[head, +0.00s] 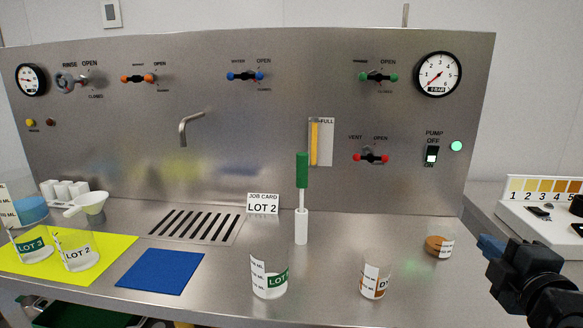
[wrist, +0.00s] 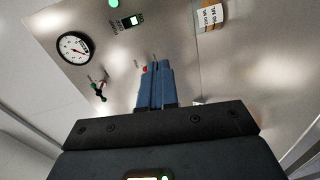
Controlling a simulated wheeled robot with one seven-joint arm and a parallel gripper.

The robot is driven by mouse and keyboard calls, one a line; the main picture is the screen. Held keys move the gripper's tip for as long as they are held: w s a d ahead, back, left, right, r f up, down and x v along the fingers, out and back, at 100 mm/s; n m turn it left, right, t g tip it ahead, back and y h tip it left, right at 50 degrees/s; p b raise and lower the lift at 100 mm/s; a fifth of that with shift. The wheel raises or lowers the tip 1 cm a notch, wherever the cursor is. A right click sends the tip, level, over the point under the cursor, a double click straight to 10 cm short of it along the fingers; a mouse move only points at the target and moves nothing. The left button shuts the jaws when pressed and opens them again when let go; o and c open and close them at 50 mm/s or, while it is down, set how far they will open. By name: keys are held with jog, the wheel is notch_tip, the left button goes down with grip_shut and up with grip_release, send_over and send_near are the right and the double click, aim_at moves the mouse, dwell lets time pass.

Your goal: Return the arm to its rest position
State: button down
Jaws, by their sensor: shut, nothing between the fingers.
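My gripper (head: 490,246) is at the lower right of the head view, raised in front of the right end of the steel bench. Its blue fingers (wrist: 155,84) show in the wrist view, closed together with nothing between them. They point toward the steel panel and touch nothing that I can see. Only the end of my arm shows in the head view.
A green-handled tool stands in a white holder (head: 301,227). A colour-chart unit (head: 540,215) is at right.

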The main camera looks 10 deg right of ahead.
jog(key=s+a+f+m+y, duration=0.1)
jog(key=s+a+f+m, duration=0.3)
jog(key=s+a+f, duration=0.4)
jog(key=s+a+f+m+y, duration=0.1)
jog(key=s+a+f+m, duration=0.3)
jog(key=s, duration=0.5)
jog(key=s+a+m+y, duration=0.1)
jog(key=s+a+m, duration=0.2)
jog(key=s, duration=0.7)
jog(key=s+a+r+m+g+y, duration=0.1)
jog(key=s+a, duration=0.3)
jog(key=s, duration=0.6)
jog(key=shift+s+a+m+y, duration=0.15)
jog(key=shift+s+m+y, duration=0.15)
jog(key=shift+m, duration=0.6)
